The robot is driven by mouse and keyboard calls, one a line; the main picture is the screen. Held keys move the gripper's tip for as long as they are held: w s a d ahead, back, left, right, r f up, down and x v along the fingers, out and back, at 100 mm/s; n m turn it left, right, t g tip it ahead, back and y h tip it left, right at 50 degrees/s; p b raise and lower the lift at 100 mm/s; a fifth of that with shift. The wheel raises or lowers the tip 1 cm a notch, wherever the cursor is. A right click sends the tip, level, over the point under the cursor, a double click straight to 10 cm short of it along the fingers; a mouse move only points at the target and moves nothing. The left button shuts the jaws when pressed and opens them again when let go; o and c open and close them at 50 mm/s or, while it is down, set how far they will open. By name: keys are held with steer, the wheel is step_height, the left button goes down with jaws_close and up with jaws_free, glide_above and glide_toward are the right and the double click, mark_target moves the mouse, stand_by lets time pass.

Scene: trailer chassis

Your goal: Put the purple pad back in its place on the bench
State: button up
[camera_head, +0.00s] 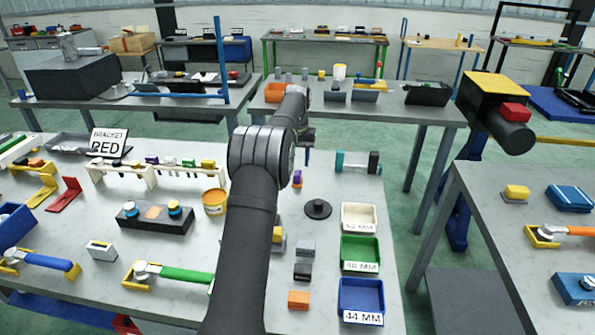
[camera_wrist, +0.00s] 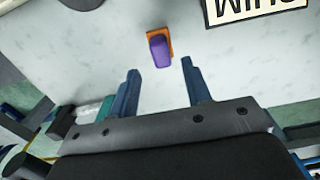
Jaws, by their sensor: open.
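A purple pad (camera_wrist: 160,50) with an orange piece (camera_wrist: 168,33) against it is on the grey bench top in the wrist view. In the head view the purple pad (camera_head: 297,175) shows small, just right of my arm and partly crowded by it. My gripper (camera_wrist: 160,66) is open, its two blue fingers apart and nothing between them. The pad lies just beyond the fingertips, roughly centred between them. In the head view my gripper (camera_head: 307,155) is small and dark, close to the pad. I cannot tell its height above the bench.
A white label with black letters (camera_wrist: 250,10) lies near the right finger. A teal and black piece (camera_head: 358,162) is right of the gripper. A dark round disc (camera_head: 318,208), a white bin (camera_head: 359,217) and a green bin (camera_head: 360,252) stand nearer. Bare bench (camera_head: 338,190) lies between.

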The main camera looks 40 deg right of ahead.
mark_target(297, 172)
step_height(297, 172, up, 6)
steer(key=shift+f, duration=0.2)
steer(key=shift+f, duration=4.1)
